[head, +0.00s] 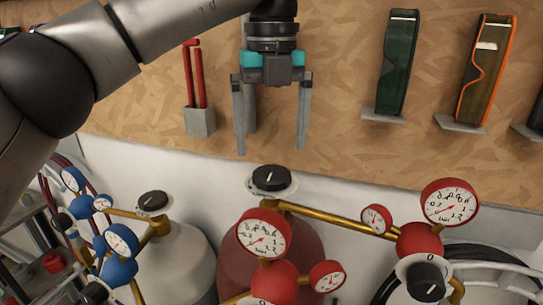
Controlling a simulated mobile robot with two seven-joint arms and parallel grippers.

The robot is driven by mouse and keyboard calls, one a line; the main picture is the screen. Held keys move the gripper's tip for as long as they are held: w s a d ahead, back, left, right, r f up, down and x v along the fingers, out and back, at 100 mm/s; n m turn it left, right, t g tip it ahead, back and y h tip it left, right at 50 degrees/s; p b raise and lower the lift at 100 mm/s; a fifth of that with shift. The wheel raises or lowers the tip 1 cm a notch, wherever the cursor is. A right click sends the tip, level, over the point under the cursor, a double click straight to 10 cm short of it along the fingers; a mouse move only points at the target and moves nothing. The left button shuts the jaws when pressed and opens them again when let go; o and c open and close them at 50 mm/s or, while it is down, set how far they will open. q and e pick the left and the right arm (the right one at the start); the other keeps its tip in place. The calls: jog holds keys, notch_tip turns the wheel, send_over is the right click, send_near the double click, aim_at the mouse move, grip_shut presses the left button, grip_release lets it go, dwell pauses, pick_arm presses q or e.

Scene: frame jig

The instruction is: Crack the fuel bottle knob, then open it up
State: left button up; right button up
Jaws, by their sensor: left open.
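The fuel bottle (232,268) is the dark red cylinder at the lower middle in the head view. Its black knob (271,178) sits on top, on a pale disc, with a white line across it. My left gripper (270,150) comes down from above, its two grey fingers apart and empty. The fingertips are a little above the knob in the picture; how far apart they are in depth I cannot tell. The red regulator (275,283) with white-faced gauges hides part of the bottle. My right gripper is not in view.
A pale bottle (180,262) with a black knob (152,202) and blue regulator (118,270) stands at left. Another red regulator (420,242) is at right on a brass pipe (335,217). Red-handled tools (194,75) and dark holders (398,65) hang on the board behind.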

aim_at(271, 172)
pick_arm(q)
notch_tip(271, 172, up, 7)
jog(key=p, duration=0.1)
jog(key=shift+p, duration=0.3)
